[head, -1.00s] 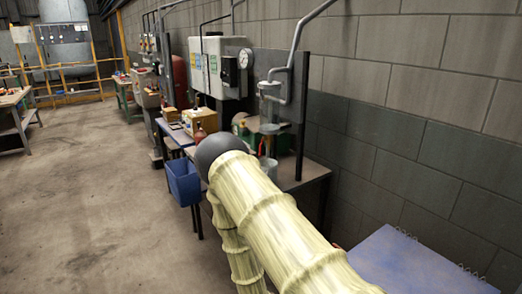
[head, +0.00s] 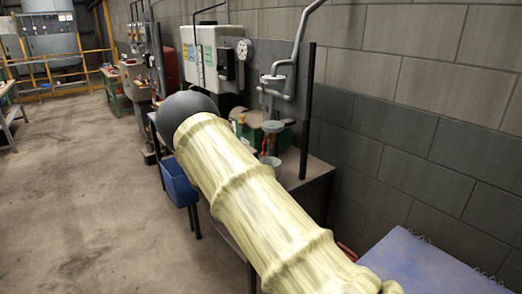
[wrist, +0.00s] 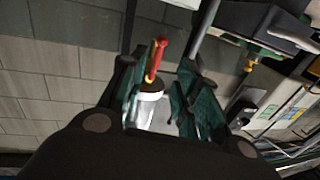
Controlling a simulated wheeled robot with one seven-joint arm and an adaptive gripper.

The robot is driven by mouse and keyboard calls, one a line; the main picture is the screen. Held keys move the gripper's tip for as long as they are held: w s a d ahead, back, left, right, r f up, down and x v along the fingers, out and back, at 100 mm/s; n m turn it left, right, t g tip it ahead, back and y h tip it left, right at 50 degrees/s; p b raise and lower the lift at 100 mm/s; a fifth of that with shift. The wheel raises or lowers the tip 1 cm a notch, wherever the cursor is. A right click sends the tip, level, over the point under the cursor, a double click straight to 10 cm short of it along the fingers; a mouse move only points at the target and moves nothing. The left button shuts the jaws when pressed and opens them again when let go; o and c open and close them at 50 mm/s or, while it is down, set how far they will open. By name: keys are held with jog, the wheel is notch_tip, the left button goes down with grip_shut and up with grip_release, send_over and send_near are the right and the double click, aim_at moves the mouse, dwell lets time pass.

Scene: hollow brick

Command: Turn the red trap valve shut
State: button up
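The red trap valve handle (wrist: 161,53) shows in the wrist view as a red lever with a yellow part beside it, just above a pale cylinder (wrist: 150,92). A small red piece (head: 264,145), probably the same lever, shows in the head view by the grey pipework over the bench. My gripper (wrist: 157,82) is open in the wrist view, one dark finger on each side of the cylinder. The lever appears between and beyond the fingertips; I cannot tell whether anything touches. In the head view my arm hides the gripper.
A wall bench (head: 306,172) carries pipework (head: 276,80), with a dark upright post (head: 308,115) beside it. A blue bin (head: 178,184) hangs at its front. A blue tabletop (head: 430,265) lies at lower right.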

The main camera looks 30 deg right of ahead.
aim_at(263, 151)
jog(key=p+x, duration=0.2)
jog(key=x, duration=0.8)
jog(key=shift+d+p, duration=0.1)
jog(key=shift+p, duration=0.2)
grip_shut()
jog(key=shift+f, duration=0.1)
